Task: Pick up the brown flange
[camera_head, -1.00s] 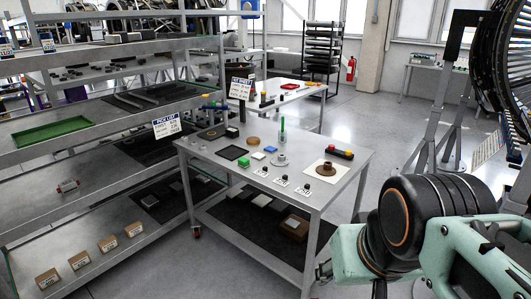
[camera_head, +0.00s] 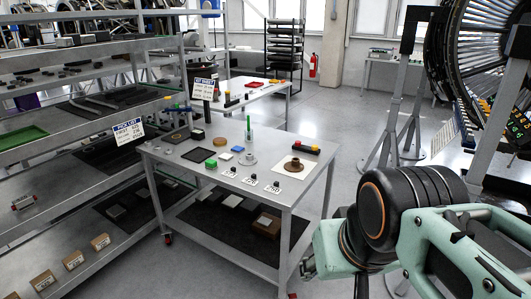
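My pale green and black arm fills the lower right, in front of and to the right of the table. The gripper's fingers cannot be made out in this view.
The grey table (camera_head: 195,174) also bears a green block (camera_head: 211,163), a bar with coloured buttons (camera_head: 306,148) and several small labelled knobs along its front edge. Shelving stands at left. A turbofan on a stand is at right. Floor right of the table is clear.

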